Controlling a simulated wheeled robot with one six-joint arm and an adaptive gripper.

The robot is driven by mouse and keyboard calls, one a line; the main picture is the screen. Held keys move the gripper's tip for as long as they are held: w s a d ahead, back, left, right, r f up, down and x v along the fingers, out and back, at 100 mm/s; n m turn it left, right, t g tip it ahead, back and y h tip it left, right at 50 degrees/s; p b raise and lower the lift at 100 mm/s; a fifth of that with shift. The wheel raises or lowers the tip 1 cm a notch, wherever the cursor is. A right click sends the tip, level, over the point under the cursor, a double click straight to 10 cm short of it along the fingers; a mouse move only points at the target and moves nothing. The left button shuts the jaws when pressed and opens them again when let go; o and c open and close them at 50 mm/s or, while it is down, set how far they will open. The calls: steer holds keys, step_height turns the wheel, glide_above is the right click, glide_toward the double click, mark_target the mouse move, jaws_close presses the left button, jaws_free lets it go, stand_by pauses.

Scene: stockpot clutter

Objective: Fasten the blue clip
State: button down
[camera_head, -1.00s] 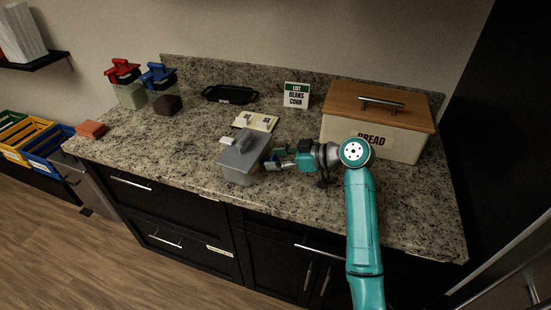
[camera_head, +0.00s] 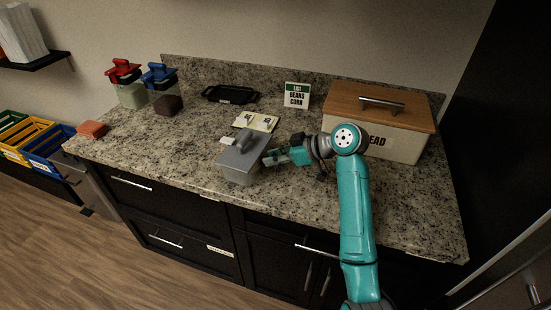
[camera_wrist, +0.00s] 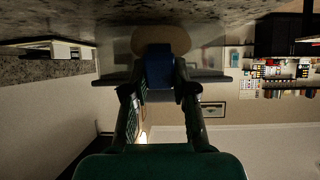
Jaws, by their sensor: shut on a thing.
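A grey lidded container (camera_head: 237,170) with a handle on its lid stands near the front edge of the counter in the head view. My gripper (camera_head: 267,158) is at its right side, with the fingertips against or very close to the wall. In the wrist view my gripper (camera_wrist: 158,88) has its two fingers on either side of the blue clip (camera_wrist: 158,66) and is shut on it. The grey lid edge (camera_wrist: 213,76) shows behind the clip there. The clip is hidden in the head view, and I cannot tell its exact angle.
A bread box (camera_head: 395,145) stands right of my arm. A notepad (camera_head: 256,121), a small white block (camera_head: 227,140), a black tray (camera_head: 230,95) and a list sign (camera_head: 296,95) lie behind. Red-lidded (camera_head: 128,88) and blue-lidded (camera_head: 160,90) jars stand back left. The counter left of the container is clear.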

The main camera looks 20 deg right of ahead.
steer(key=shift+w+a+r+g+h, duration=0.1)
steer(key=shift+r+g+h, duration=0.05)
steer(key=shift+g+h, duration=0.25)
steer(key=c, duration=0.9)
jaws_free()
steer(key=v, duration=1.2)
